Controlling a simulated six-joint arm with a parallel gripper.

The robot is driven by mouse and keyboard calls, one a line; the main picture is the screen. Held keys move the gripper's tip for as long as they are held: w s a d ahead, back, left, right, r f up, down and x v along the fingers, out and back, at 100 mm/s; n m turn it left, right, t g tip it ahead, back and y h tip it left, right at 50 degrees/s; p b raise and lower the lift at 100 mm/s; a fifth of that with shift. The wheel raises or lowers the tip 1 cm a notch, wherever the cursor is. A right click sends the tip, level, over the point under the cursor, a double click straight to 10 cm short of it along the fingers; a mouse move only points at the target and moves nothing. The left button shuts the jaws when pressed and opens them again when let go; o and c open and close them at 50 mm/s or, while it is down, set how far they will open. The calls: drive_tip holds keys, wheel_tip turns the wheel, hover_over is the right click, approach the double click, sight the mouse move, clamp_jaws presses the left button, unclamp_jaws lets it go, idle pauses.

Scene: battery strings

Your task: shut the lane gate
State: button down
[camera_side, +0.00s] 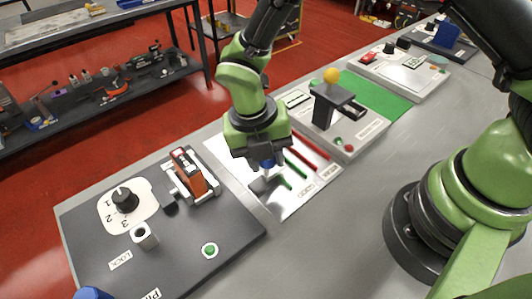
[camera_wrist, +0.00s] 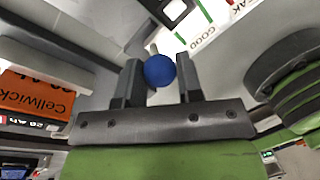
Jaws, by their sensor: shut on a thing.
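My gripper (camera_side: 266,158) points down over the sorting board and is shut on a blue ball knob (camera_wrist: 159,70). The knob sits between the two dark fingers in the wrist view; in the side view only a bit of blue shows below the jaws. A small dark grey piece (camera_side: 262,186) shows just under the knob in the side view, at the near end of the lanes; it looks like the lane gate, but its join to the knob is hidden. The white board (camera_side: 291,204) carries green and red lane strips.
A dark panel with a dial (camera_side: 125,199), an orange battery (camera_side: 192,174) in a holder and a green button (camera_side: 210,250) lies left of the board. A stand with a yellow ball (camera_side: 331,75) is behind right. Bare grey table (camera_side: 345,225) lies in front.

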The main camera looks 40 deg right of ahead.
drive_tip(key=shift+d, duration=1.3)
drive_tip(key=c, duration=0.8)
unclamp_jaws()
drive_tip(key=shift+r, duration=0.1)
drive_tip(key=r, duration=0.3)
drive_tip(key=a+r, duration=0.1)
drive_tip(key=r, duration=0.2)
drive_tip(key=w+r, duration=0.1)
drive_tip(key=r, duration=0.2)
drive_tip(key=shift+a+r, duration=0.3)
